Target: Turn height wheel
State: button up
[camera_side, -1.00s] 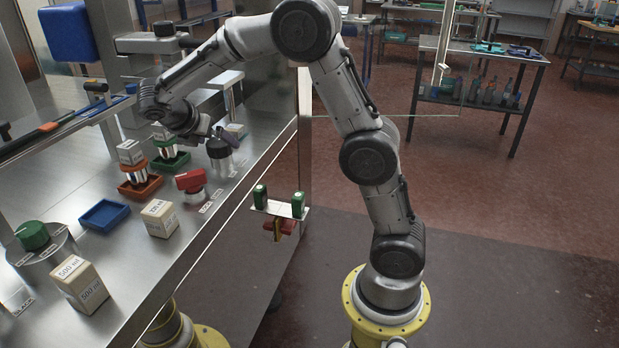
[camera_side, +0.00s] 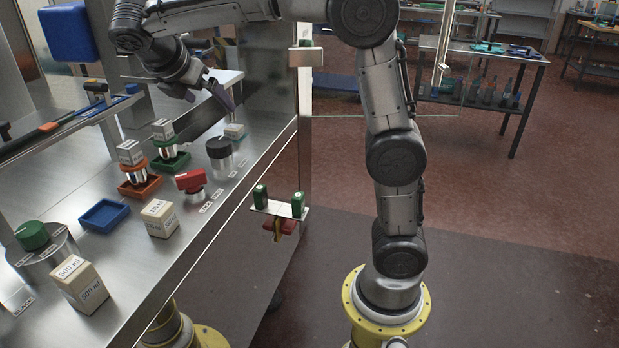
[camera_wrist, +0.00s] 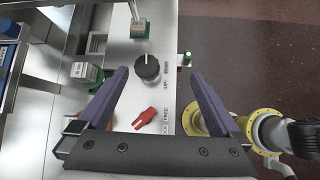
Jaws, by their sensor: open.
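The height wheel (camera_side: 219,147) is a black knob on a metal post at the right part of the steel bench. In the wrist view the wheel (camera_wrist: 147,68) shows from above, with "UP" and "DOWN" printed to its right. My gripper (camera_side: 213,93) is above the wheel and apart from it. Its purple fingers (camera_wrist: 149,74) are open and empty, with the wheel showing between their tips in the wrist view. A red lever (camera_wrist: 145,118) with a label reading "FREE" sits in front of the wheel; it also shows in the side view (camera_side: 189,180).
A blue tray (camera_side: 104,215), a beige labelled block (camera_side: 160,218) and a green-topped knob (camera_side: 32,235) stand nearer. A small bracket (camera_side: 280,209) sticks out from the bench front.

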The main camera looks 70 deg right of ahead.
jog(key=s+m+t+y, duration=0.2)
jog(key=s+m+y, duration=0.15)
jog(key=s, duration=1.05)
jog(key=s+a+f+m+t+y, duration=0.2)
jog(key=s+a+f+m+y, duration=0.2)
jog(key=s+a+f+m, duration=0.2)
jog(key=shift+s+a+f+m+t, duration=0.4)
jog(key=shift+s+f+m, duration=0.55)
jog(key=shift+s+f, duration=0.6)
jog(key=shift+w+f, duration=0.2)
